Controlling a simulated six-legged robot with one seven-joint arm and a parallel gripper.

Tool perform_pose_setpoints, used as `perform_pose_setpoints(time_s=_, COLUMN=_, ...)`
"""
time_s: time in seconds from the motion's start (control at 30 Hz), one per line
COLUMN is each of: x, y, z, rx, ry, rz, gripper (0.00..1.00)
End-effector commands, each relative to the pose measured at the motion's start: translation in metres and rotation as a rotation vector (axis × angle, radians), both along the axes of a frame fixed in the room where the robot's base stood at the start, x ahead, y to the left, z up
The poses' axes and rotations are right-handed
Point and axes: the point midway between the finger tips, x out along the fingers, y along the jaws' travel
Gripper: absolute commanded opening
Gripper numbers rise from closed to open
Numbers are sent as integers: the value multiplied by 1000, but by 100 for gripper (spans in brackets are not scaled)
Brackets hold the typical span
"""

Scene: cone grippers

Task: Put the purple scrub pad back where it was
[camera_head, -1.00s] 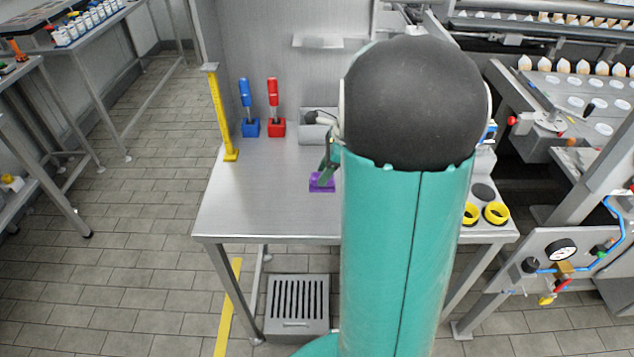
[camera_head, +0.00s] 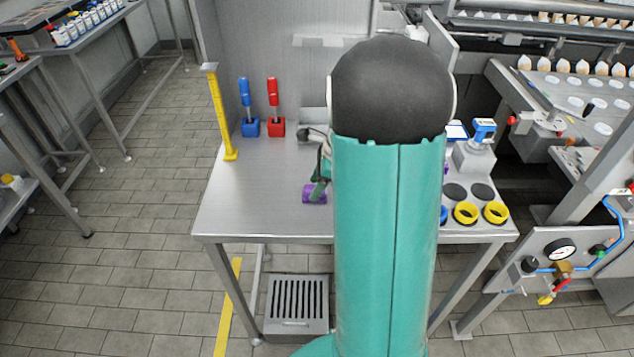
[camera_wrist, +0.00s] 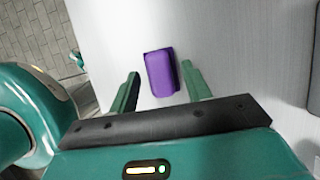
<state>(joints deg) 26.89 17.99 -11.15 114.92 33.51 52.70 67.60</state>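The purple scrub pad (camera_head: 314,194) is on or just above the left part of the steel table, nearer its front than the block-held handles. In the wrist view the pad (camera_wrist: 161,73) shows between and slightly beyond my gripper's fingertips (camera_wrist: 160,80). The fingers are spread, with a visible gap on the pad's left and a very narrow one on its right. Whether the right finger touches it I cannot tell. In the head view my gripper (camera_head: 322,182) is right at the pad, partly hidden by my arm.
The steel table (camera_head: 260,205) has a clear left front. Behind stand a blue-handled tool (camera_head: 246,105), a red-handled tool (camera_head: 274,105) and a yellow post (camera_head: 219,115). A grey holder (camera_head: 312,122) is at the back. Yellow rings (camera_head: 466,213) sit at the right.

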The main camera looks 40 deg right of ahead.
Motion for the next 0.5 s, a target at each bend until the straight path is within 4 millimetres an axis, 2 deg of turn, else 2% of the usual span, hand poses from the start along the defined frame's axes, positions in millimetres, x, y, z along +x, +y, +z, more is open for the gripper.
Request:
perform_pose_setpoints(time_s=0.27, x=0, y=-1, z=4, rx=-1, ry=-1, rz=0, gripper=48)
perform_pose_setpoints(time_s=0.37, x=-2, y=-5, z=14, rx=-2, ry=-3, rz=-1, gripper=48)
perform_pose_setpoints(time_s=0.5, x=-8, y=-13, z=38, rx=-4, ry=-5, rz=-1, gripper=48)
